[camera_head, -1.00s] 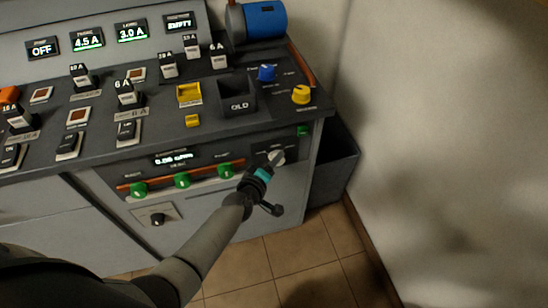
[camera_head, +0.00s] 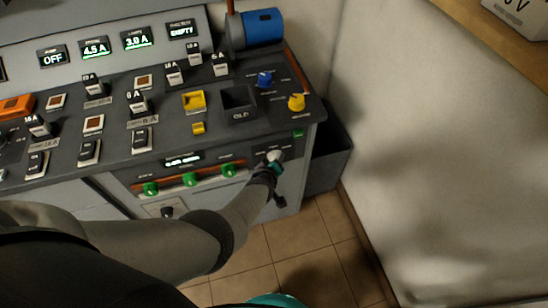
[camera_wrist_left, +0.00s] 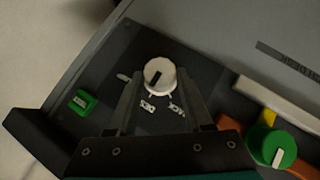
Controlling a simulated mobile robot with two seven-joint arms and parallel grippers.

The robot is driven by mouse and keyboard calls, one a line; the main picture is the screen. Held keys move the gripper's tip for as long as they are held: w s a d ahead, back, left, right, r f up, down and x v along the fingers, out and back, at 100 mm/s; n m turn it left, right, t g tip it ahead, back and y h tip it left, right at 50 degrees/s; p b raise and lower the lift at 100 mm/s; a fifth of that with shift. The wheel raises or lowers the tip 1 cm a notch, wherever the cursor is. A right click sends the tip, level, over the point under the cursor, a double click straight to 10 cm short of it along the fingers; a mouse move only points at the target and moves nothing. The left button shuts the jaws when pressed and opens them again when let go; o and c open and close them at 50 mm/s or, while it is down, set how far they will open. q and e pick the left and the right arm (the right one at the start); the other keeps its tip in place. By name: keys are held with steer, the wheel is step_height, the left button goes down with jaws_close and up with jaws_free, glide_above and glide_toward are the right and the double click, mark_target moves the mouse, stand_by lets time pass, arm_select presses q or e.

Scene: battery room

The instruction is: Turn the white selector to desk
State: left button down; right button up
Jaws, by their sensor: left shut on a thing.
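The white selector (camera_head: 274,155) is a round knob at the right end of the console's front panel. In the left wrist view the white selector (camera_wrist_left: 159,75) has a dark pointer mark across its face. Small white labels lie around it on the dark plate; they are too blurred to read surely. My left gripper (camera_head: 271,165) reaches it from the front; in the wrist view the left gripper (camera_wrist_left: 158,88) has one finger on each side of the knob and is shut on it. My right gripper is not in view.
Green knobs (camera_head: 229,170) line the panel left of the selector; one green knob (camera_wrist_left: 270,148) also shows in the wrist view. A black knob (camera_head: 167,211) sits lower left. Switches, a blue knob (camera_head: 265,79) and a yellow knob (camera_head: 296,102) are on top. A wall stands to the right.

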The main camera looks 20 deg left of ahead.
arm_select(q)
steer(key=shift+w+a+r, duration=0.1)
steer(key=shift+a, duration=0.15)
stand_by(0.3)
steer(key=c, duration=0.7)
jaws_free()
steer(key=o, duration=0.4)
steer(key=shift+d, duration=0.2)
steer(key=p+v, duration=1.4)
steer(key=v, duration=0.1)
steer(key=shift+r, duration=0.15)
steer(key=shift+d, duration=0.1)
